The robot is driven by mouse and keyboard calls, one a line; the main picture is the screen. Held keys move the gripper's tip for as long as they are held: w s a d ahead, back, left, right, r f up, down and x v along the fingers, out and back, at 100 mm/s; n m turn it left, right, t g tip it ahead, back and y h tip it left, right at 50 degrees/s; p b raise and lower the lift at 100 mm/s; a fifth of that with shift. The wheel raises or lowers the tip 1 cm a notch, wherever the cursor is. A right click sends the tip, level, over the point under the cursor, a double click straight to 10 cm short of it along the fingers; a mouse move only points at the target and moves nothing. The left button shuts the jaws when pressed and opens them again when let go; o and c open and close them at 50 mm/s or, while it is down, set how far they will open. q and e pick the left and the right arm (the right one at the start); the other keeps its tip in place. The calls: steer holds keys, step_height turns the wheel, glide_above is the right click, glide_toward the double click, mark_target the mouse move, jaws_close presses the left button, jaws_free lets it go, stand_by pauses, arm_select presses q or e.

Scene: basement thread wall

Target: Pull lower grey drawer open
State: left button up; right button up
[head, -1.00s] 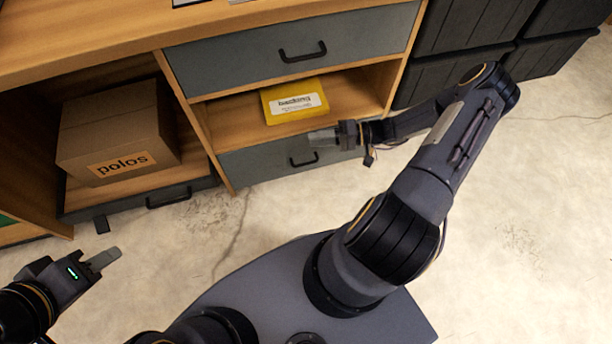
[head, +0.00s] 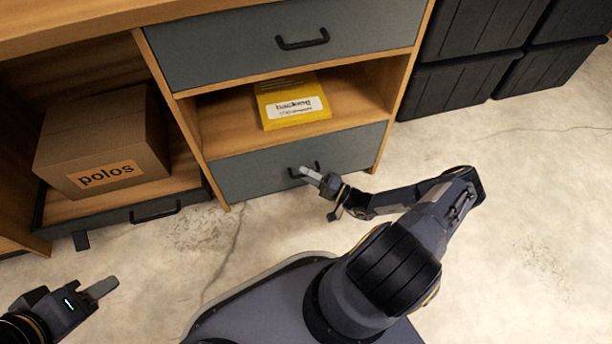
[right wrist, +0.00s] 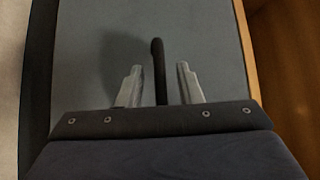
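The lower grey drawer (head: 262,172) is shut, below an open shelf in the wooden cabinet. Its black handle (head: 297,172) is partly hidden by my right gripper (head: 309,175) in the head view. In the right wrist view the right gripper (right wrist: 160,84) is open, with one finger on each side of the handle (right wrist: 158,62). There is a gap between each finger and the handle. My left gripper (head: 104,288) is low at the left of the head view, over the floor and away from the cabinet; its finger spacing is unclear.
An upper grey drawer (head: 240,50) is shut. A yellow packet (head: 290,105) lies on the shelf between the drawers. A cardboard box (head: 100,150) labelled polos stands in a low tray at left. Black bins (head: 455,95) stand at right. The floor in front is clear.

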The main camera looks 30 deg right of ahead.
steer(key=shift+w+a, duration=0.2)
steer(key=shift+w, duration=0.1)
jaws_close()
